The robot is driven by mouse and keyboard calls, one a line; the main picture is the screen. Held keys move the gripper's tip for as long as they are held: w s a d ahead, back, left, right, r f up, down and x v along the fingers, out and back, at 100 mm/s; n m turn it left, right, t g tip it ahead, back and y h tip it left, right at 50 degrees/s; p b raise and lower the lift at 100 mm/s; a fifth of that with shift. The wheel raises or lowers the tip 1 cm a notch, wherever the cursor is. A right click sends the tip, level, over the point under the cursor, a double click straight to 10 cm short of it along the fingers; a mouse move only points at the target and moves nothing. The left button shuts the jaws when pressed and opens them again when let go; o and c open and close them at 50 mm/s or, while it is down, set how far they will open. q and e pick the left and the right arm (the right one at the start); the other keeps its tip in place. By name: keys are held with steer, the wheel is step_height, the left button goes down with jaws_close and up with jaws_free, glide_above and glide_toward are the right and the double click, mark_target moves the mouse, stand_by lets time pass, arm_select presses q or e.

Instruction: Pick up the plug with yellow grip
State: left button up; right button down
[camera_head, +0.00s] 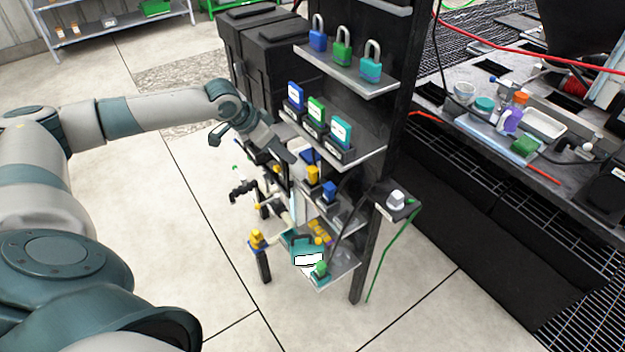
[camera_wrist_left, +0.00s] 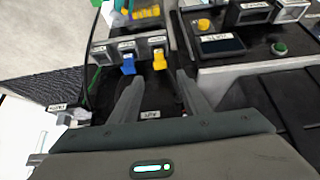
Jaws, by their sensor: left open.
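The plug with yellow grip (camera_head: 313,174) stands in a dark holder on a middle shelf of the rack, beside a plug with blue grip (camera_head: 329,190). In the left wrist view the yellow plug (camera_wrist_left: 159,60) sits in front of a labelled socket, with the blue plug (camera_wrist_left: 128,63) to its left. My left gripper (camera_head: 284,150) is close to the yellow plug in the head view. In the left wrist view its two fingers (camera_wrist_left: 160,92) are apart and empty. The yellow plug shows just beyond the gap between the fingertips. My right gripper is not in view.
The dark rack post (camera_head: 385,150) stands to the right. An upper shelf (camera_head: 345,75) carries several padlocks; a shelf below holds labelled blue, green and teal blocks (camera_head: 316,108). Pipes with a yellow valve handle (camera_head: 257,240) stand below left. Floor is open at left.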

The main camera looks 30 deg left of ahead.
arm_select(q)
glide_toward(309, 171)
steer(key=p+x, duration=0.1)
steer(key=x, duration=0.5)
steer(key=shift+s, duration=0.1)
steer(key=shift+w+d+f, duration=0.1)
steer(key=shift+w+f, duration=0.15)
steer(key=shift+f, duration=0.3)
steer(key=shift+w+d+f, duration=0.15)
steer(key=shift+w+f, duration=0.05)
steer(key=shift+w, duration=0.05)
steer(key=p+x, duration=0.1)
steer(key=x, duration=0.3)
steer(key=shift+w, duration=0.1)
steer(key=shift+f, duration=0.1)
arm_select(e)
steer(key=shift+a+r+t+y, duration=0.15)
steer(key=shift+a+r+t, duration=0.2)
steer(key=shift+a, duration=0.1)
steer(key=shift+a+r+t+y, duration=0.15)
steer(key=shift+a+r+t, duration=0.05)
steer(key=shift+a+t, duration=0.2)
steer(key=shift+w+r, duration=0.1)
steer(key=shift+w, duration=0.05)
